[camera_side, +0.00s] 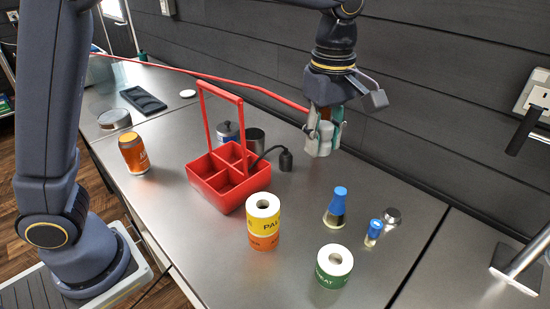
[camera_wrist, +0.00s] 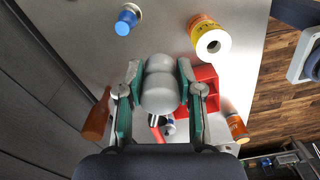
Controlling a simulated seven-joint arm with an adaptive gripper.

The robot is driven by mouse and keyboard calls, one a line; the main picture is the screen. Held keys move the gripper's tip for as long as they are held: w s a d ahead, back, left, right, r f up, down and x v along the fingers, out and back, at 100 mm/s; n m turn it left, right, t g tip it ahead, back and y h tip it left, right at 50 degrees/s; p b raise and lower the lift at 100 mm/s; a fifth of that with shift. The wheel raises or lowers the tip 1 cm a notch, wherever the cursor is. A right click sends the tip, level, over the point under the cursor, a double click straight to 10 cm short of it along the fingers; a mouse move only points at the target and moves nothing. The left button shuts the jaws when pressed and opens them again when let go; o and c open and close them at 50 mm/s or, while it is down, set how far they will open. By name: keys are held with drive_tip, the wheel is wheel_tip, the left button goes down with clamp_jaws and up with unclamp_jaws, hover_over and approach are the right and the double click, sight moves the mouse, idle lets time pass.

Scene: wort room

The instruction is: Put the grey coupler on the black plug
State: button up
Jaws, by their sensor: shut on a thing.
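The grey coupler (camera_side: 324,133) is held between the fingers of my gripper (camera_side: 323,140), raised above the steel bench. In the wrist view the coupler (camera_wrist: 160,88) shows as a rounded grey body between the two fingers (camera_wrist: 159,72). The black plug (camera_side: 285,160) stands on the bench right of the red caddy, with a black cable running toward the caddy. In the side view the coupler is above and to the right of the plug, apart from it. In the wrist view the coupler and gripper hide most of the plug's area.
The red caddy (camera_side: 204,165) with a tall handle stands left of the plug. Tape rolls (camera_side: 263,222) (camera_side: 334,265), blue-topped bottles (camera_side: 337,200) (camera_side: 374,228) and a small metal piece (camera_side: 391,216) stand in front. An orange can (camera_side: 133,153) is at left.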

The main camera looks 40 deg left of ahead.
drive_tip(key=w+a+f+n, duration=0.2)
drive_tip(key=w+a+n, duration=0.1)
drive_tip(key=w+a, duration=0.45)
drive_tip(key=n, duration=0.3)
hover_over(286, 154)
wheel_tip(286, 154, down, 7)
wheel_tip(286, 154, down, 8)
drive_tip(key=shift+w+f, duration=0.1)
drive_tip(key=shift+f, duration=0.2)
drive_tip(key=shift+f, duration=0.15)
drive_tip(key=o, duration=1.2)
drive_tip(key=shift+c, duration=0.2)
